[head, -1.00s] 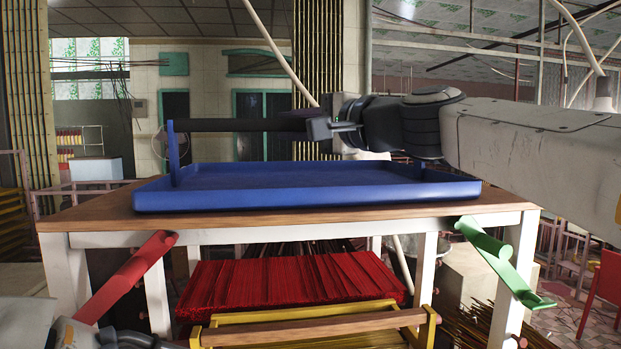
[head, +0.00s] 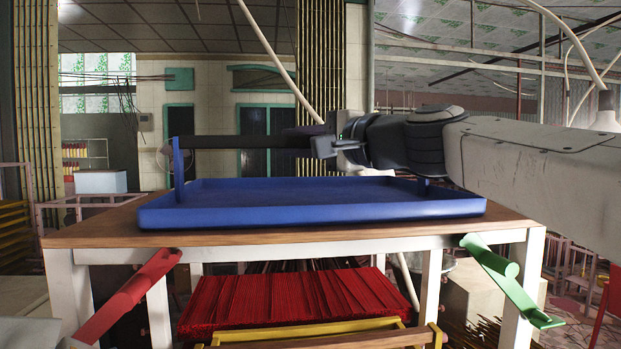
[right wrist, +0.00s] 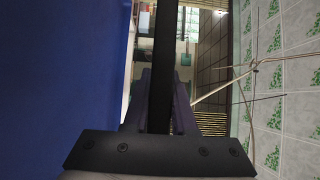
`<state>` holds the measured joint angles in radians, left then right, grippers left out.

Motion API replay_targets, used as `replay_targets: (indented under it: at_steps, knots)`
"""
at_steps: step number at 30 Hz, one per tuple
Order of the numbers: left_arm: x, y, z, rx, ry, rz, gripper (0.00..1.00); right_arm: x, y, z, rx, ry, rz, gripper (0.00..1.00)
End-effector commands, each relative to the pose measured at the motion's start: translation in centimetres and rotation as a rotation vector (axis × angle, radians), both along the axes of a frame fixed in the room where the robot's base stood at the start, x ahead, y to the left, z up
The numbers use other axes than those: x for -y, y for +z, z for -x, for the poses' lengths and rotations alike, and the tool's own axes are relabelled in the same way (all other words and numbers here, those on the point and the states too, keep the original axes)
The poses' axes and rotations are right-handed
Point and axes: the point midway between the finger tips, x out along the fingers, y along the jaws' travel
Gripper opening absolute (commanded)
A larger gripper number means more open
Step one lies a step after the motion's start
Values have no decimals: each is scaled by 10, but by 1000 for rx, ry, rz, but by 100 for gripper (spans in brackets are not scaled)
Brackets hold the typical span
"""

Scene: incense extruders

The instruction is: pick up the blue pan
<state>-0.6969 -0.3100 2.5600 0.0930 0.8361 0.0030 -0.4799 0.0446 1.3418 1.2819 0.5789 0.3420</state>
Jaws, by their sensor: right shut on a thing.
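The blue pan (head: 310,212) is a wide, shallow tray with a raised rim, upright posts and a black bar handle (head: 235,142) running across above it. It sits level on the wooden table top (head: 85,232), close to the front edge. My right gripper (head: 325,145) comes in from the right and is shut on the bar handle near its middle. In the right wrist view the two fingers (right wrist: 162,108) lie on either side of the black bar, with the blue pan (right wrist: 60,90) filling the left. My left gripper is out of view.
Below the table top lies a stack of red incense sticks (head: 295,298) behind a yellow frame with a wooden bar (head: 330,338). A red arm (head: 130,295) sticks out at the left front and a green one (head: 510,280) at the right.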

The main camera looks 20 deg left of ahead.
Motion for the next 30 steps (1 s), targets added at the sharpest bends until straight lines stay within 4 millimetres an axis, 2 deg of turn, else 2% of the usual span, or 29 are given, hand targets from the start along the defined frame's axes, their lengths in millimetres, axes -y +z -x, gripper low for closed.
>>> replay_targets:
  at_steps: [8, 14, 15, 21, 30]
  knots:
    - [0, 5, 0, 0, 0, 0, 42, 0, 15, 0, 3, -1, -3, 0]
    - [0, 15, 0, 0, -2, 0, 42, 1, 49, 0, 7, -2, -3, 0]
    - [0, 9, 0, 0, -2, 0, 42, 11, 49, 1, 6, -6, -4, 0]
    - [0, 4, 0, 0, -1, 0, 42, 52, 71, 7, 7, -8, -2, 0]
    - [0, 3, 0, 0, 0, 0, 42, 97, 99, 14, 3, -5, -2, 0]
